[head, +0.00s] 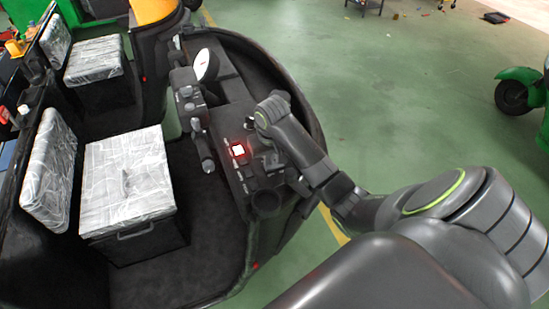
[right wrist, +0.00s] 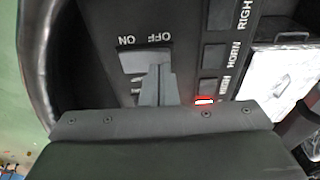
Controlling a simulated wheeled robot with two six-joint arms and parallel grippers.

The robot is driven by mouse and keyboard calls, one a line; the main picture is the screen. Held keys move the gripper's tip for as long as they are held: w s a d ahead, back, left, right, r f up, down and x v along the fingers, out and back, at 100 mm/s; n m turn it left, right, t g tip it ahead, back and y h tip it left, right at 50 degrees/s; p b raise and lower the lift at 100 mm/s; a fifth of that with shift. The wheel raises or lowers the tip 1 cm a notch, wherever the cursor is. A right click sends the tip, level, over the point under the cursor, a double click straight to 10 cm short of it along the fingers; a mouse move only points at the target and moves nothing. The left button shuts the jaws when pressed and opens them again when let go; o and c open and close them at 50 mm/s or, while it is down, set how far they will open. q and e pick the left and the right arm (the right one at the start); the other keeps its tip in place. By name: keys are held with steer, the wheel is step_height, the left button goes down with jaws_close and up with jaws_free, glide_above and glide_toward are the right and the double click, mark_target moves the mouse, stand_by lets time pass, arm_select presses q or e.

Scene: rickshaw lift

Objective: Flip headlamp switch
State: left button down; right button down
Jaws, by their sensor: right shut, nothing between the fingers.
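The dashboard (head: 225,125) of the rickshaw holds several dark switches. In the right wrist view a wide grey rocker switch (right wrist: 130,62) carries the upside-down labels OFF and ON. My right gripper (right wrist: 158,70) is shut and empty, its fingertips over this switch's lower right part; I cannot tell whether they touch it. In the head view my right gripper (head: 264,152) reaches down to the dashboard, partly hidden by its own wrist. A red-lit switch (head: 238,150) glows just left of it; in the wrist view a red light (right wrist: 205,100) shows beside the label HIGH. My left gripper is not in view.
In the wrist view, a column of buttons with the labels RIGHT, HORN and HIGH runs right of the fingers. The handlebar (head: 190,110) stands left of the switches, and the curved front shell (head: 308,90) lies right. A plastic-wrapped seat (head: 125,180) is at left.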

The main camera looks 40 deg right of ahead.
steer(key=shift+f, duration=0.35)
steer(key=shift+r, duration=0.1)
steer(key=shift+r+p, duration=0.75)
steer(key=shift+r, duration=2.7)
